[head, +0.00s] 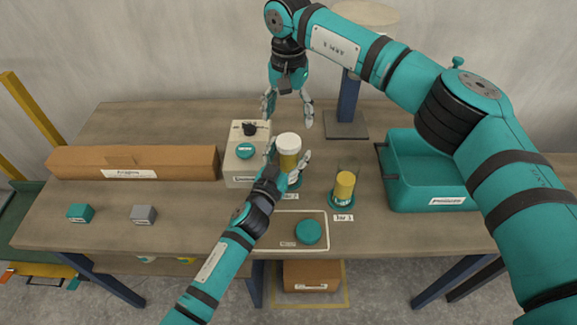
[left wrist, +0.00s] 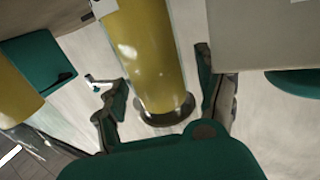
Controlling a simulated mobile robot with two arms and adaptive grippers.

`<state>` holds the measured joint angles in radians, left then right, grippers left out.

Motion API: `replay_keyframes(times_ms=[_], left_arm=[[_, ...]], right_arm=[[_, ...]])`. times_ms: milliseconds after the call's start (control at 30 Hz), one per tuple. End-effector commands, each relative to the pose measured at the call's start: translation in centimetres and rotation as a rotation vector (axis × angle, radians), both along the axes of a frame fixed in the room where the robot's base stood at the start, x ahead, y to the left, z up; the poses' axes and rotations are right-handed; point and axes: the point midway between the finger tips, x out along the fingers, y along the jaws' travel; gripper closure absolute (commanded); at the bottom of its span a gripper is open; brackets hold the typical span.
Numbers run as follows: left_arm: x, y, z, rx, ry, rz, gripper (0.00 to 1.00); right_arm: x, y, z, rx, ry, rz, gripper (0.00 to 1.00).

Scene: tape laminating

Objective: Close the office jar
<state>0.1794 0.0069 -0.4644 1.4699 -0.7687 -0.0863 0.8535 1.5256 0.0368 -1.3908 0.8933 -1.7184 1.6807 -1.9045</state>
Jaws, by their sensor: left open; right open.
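A yellow jar with a white top (head: 288,143) stands upright behind the label ending in 2. My left gripper (head: 289,157) is open, with its fingers on either side of this jar. In the left wrist view the jar's yellow body (left wrist: 145,55) stands between the spread fingers (left wrist: 160,95), with gaps visible. My right gripper (head: 288,118) is open and empty, pointing down behind and above the white top. Which jar is the office jar I cannot tell.
A teal disc (head: 308,232) lies on the outlined front mat (head: 275,219). A pale box (head: 238,175) with a teal round piece and black knob stands left of the jar. A teal bin (head: 425,195) is right; a long cardboard box (head: 135,162) and two small blocks are left.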

Motion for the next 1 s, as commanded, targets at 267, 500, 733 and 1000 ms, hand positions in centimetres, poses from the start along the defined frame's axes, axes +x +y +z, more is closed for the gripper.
replay_keyframes(times_ms=[267,500,733,1000], left_arm=[[-0.02,0.02,0.00,0.000,0.000,0.000,0.52],[-0.03,0.02,-0.01,0.000,0.000,0.000,0.83],[-0.03,0.02,-0.01,0.000,0.000,0.000,1.00],[-0.03,0.02,-0.02,0.000,0.000,0.000,1.00]], right_arm=[[0.00,0.01,0.00,0.000,0.000,0.000,0.24],[-0.01,0.01,0.00,0.000,0.000,0.000,0.24],[0.00,0.00,0.00,0.000,0.000,0.000,0.24],[0.00,-0.01,0.00,-0.001,0.000,0.000,0.24]])
